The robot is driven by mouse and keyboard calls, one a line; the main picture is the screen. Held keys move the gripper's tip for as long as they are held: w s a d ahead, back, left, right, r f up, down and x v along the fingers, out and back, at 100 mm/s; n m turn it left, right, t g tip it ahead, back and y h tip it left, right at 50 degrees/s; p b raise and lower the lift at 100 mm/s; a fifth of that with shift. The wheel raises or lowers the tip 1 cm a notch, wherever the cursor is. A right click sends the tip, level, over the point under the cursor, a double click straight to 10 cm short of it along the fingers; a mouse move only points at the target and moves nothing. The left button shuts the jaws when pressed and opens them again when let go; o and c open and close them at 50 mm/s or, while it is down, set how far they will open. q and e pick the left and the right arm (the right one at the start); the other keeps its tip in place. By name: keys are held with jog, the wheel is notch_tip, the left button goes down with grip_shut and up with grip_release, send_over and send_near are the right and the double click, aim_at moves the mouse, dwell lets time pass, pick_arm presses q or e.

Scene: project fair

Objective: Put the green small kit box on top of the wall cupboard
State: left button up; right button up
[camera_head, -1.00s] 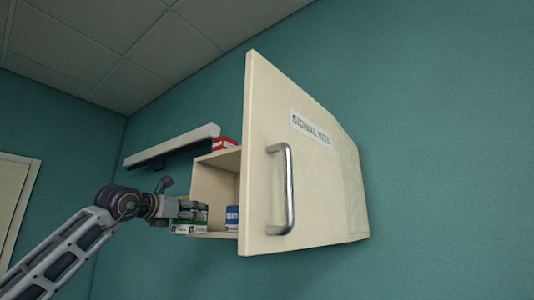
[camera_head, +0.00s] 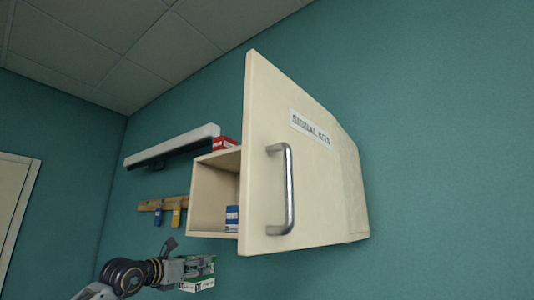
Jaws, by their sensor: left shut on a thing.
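The wall cupboard (camera_head: 214,163) hangs on the teal wall. Its cream door (camera_head: 257,190), labelled "SIGNAL KITS" and fitted with a metal handle (camera_head: 288,190), stands open toward me and hides part of the inside. My left gripper (camera_head: 200,268) is shut on the green small kit box (camera_head: 205,284), a green and white box partly covered by the fingers. It holds the box below the cupboard and a little to its left, clear of it. My right gripper is not in view.
A red box (camera_head: 224,142) lies on top of the cupboard, partly behind the door. A blue box (camera_head: 232,216) stands inside. A long white fixture (camera_head: 172,144) and a wooden rail (camera_head: 166,202) with hanging tags are on the wall to the left.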

pick_arm(q)
jog(key=s+f, duration=0.3)
jog(key=f, duration=1.5)
jog(key=s+f, duration=0.2)
jog(key=f, duration=1.6)
jog(key=s+a+f+n+t+y, duration=0.2)
jog(key=s+f+n+y, duration=0.3)
jog(key=s+f, duration=1.9)
jog(key=shift+s+a+y, duration=0.25)
jog(key=shift+s+y, duration=0.45)
jog(key=shift+y, duration=0.5)
jog(key=shift+d, duration=0.45)
